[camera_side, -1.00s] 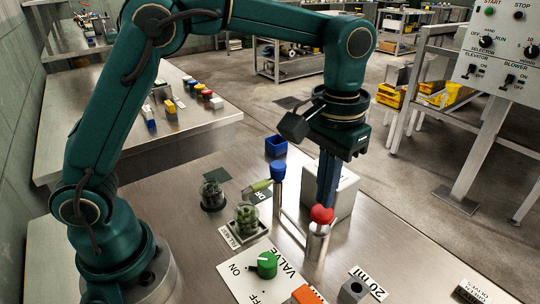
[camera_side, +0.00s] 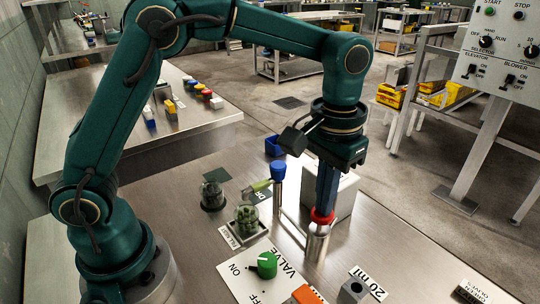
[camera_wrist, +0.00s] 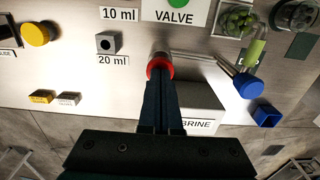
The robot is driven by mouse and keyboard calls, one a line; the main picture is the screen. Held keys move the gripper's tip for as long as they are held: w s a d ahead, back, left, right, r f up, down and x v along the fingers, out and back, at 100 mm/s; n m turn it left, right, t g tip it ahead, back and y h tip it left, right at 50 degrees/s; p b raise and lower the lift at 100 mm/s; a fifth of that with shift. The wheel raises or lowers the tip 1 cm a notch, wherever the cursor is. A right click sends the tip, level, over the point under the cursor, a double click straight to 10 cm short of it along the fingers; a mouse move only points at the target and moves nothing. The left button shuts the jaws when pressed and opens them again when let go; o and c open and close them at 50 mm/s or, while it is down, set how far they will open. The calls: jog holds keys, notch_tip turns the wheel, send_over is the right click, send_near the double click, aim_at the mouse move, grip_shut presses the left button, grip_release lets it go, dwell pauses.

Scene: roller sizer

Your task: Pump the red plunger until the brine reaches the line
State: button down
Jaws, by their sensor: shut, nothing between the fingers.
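The red plunger (camera_side: 321,219) stands on a metal cylinder (camera_side: 317,245); it also shows in the wrist view (camera_wrist: 160,64). My gripper (camera_side: 324,207) is shut and empty, its fingertips over the plunger's top, hiding part of it; they seem to touch it. The white brine box (camera_side: 345,195) stands behind, its BRINE label visible in the wrist view. The brine level and the line cannot be made out.
A blue-capped post (camera_side: 279,172) stands left of the plunger. A green valve knob (camera_side: 267,264) sits on a white ON/OFF plate in front. A second jar (camera_side: 212,194), a blue bin (camera_side: 275,146) and a 20 ml block (camera_side: 352,290) are nearby.

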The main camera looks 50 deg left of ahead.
jog(key=shift+f, duration=0.95)
jog(key=shift+r, duration=1.85)
jog(key=shift+r, duration=2.45)
